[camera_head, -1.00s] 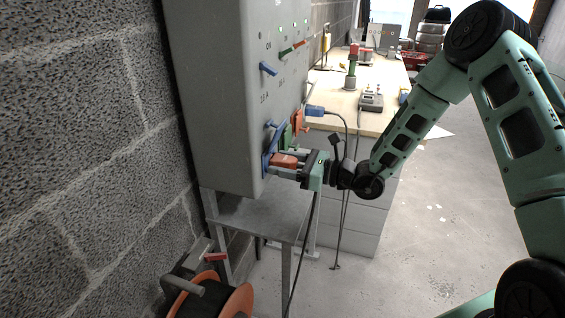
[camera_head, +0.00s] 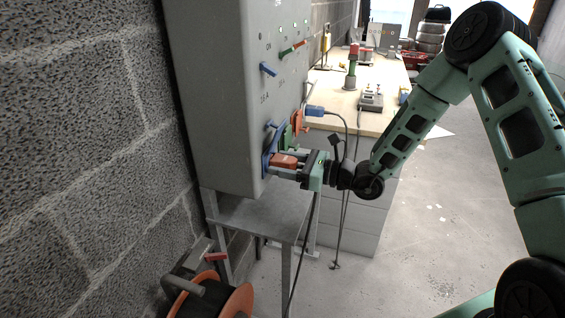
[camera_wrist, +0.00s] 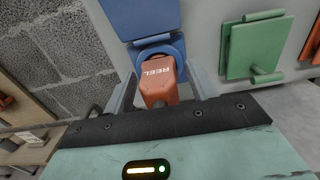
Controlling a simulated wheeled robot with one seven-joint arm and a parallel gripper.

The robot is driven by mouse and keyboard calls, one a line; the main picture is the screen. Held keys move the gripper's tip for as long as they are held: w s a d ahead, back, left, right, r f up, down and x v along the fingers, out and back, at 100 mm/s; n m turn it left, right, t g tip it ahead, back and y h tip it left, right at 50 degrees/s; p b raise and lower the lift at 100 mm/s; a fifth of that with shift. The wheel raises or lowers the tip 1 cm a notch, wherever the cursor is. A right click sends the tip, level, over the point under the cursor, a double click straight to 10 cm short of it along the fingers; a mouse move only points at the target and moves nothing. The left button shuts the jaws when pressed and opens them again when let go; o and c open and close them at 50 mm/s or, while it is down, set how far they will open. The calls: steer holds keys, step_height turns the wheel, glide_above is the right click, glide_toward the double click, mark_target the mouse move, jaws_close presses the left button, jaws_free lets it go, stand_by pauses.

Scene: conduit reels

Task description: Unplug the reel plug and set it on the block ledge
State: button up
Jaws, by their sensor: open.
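The orange reel plug (camera_wrist: 158,82), lettered REEL, sits in a blue round socket (camera_wrist: 172,47) with a blue lid raised above it, on the grey cabinet. In the head view the plug (camera_head: 284,161) points out from the cabinet's lower front. My gripper (camera_wrist: 160,90) has its fingers on both sides of the plug, with gaps visible, so it is open around it. In the head view my gripper (camera_head: 285,166) reaches the cabinet from the right. The block ledge is perhaps the top of the grey block stack (camera_head: 345,200) behind my gripper; I cannot tell for certain.
Green (camera_wrist: 257,48) and orange socket covers lie right of the plug. A grey stand (camera_head: 255,213) is below, a cable reel (camera_head: 238,302) at lower left.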

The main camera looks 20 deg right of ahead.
stand_by(0.5)
jaws_close()
steer(key=p+v, duration=0.1)
steer(key=v, duration=0.5)
steer(key=shift+p, duration=0.35)
stand_by(0.6)
stand_by(0.4)
